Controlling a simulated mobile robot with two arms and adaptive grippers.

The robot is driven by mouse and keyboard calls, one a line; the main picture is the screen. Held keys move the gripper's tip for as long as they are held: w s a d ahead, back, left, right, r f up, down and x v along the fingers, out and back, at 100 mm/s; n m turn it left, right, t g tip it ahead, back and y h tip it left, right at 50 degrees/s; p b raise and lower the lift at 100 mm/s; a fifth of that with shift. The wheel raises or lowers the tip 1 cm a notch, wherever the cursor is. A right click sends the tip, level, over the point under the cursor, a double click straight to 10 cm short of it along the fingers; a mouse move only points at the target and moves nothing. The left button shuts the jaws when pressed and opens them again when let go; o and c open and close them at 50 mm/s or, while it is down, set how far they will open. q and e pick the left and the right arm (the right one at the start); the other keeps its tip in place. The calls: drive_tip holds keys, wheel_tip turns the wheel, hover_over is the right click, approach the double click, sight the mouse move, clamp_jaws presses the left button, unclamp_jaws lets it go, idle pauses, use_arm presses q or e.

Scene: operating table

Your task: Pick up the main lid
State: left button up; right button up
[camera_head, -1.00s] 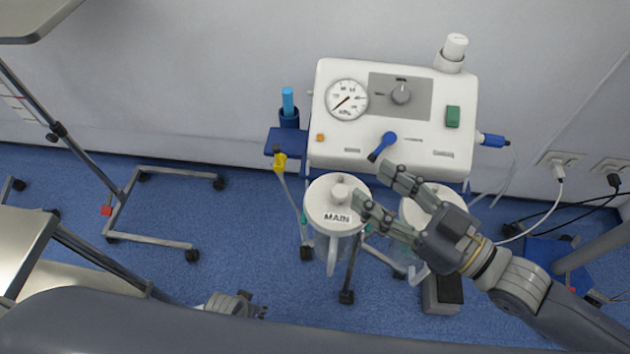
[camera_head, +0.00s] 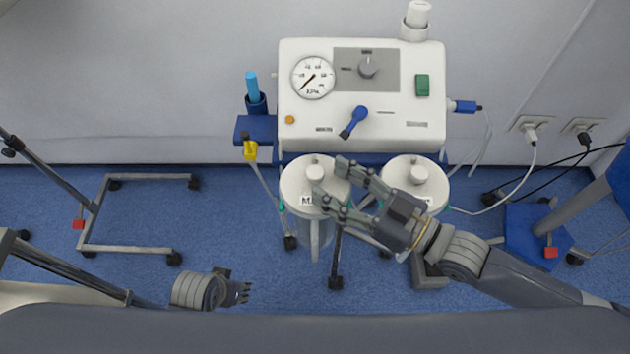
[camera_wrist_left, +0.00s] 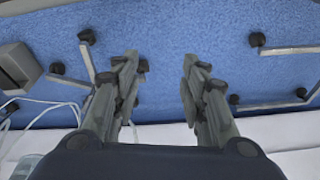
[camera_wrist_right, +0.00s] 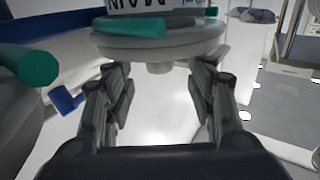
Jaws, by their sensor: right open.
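The main lid (camera_head: 291,189) is a round white lid with a central knob (camera_head: 315,173) and a partly covered label. It sits on a clear canister hanging under the suction unit. My right gripper (camera_head: 331,177) reaches in from the right, open, with its fingertips over the lid's right part beside the knob. In the right wrist view, the lid (camera_wrist_right: 155,42) with its "MAIN" label shows just beyond the spread fingers (camera_wrist_right: 160,80). I cannot tell whether they touch it. My left gripper (camera_head: 243,292) hangs low at the left, open and empty in the left wrist view (camera_wrist_left: 158,68).
A second white lid (camera_head: 430,183) sits on the neighbouring canister, partly behind my right gripper. The suction unit (camera_head: 300,110) with gauge and blue lever stands behind. A yellow-topped tube (camera_head: 250,150) is at the left. A wheeled stand (camera_head: 140,248) is on the floor further left.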

sight(323, 177)
drive_tip(key=x, duration=0.5)
drive_tip(key=shift+d, duration=0.1)
clamp_jaws()
